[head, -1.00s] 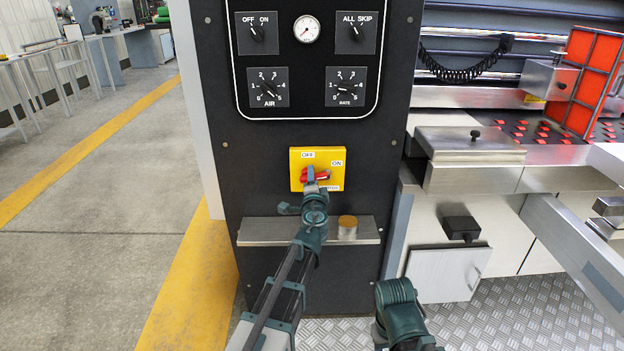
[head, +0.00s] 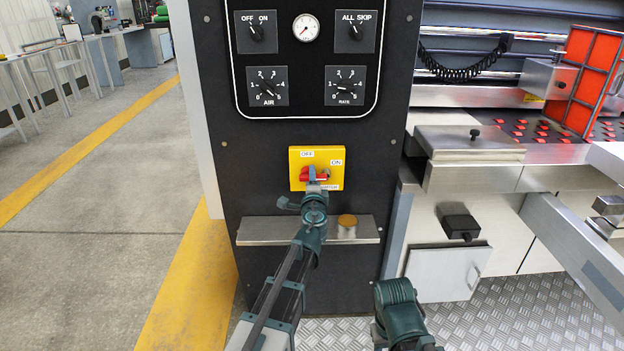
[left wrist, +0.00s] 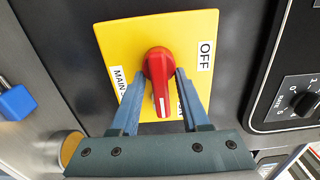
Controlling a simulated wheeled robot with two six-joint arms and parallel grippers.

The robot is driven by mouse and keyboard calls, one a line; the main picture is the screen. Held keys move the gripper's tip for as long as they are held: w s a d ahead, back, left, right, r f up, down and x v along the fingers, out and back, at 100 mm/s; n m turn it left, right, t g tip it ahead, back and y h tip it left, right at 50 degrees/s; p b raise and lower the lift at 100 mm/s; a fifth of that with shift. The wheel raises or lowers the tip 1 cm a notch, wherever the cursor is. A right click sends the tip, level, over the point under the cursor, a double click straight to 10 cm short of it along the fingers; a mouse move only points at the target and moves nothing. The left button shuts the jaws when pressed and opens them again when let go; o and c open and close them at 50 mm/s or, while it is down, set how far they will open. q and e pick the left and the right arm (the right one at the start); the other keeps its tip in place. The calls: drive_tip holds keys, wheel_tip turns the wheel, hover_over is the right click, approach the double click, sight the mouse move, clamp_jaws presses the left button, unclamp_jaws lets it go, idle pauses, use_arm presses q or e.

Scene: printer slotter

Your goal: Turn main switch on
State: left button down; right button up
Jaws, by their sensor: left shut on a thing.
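The main switch is a yellow plate (head: 334,180) with a red rotary knob (head: 313,174), on the front of the dark cabinet. OFF is at the plate's top left and ON at its upper right. My left gripper (head: 312,181) is at the knob. In the left wrist view, the blue fingers of the left gripper (left wrist: 162,78) sit on both sides of the red knob (left wrist: 158,66), shut on it. The knob's white mark points down there, which is the ON-label side of the plate. The right finger partly covers the ON label. My right gripper is out of view.
A metal ledge (head: 262,231) with a round brass-coloured piece (head: 347,221) juts out below the switch. A dial panel (head: 308,104) sits above it. A blue padlock (left wrist: 16,100) shows at the left of the wrist view. Machine parts stand at the right; the floor at left is open.

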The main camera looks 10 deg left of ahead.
use_arm(q)
drive_tip(key=c, duration=0.8)
unclamp_jaws()
drive_tip(key=shift+o, duration=0.2)
drive_tip(key=shift+s, duration=0.15)
drive_tip(key=v, duration=1.3)
drive_tip(key=shift+s+d, duration=0.15)
drive_tip(key=shift+s, duration=0.2)
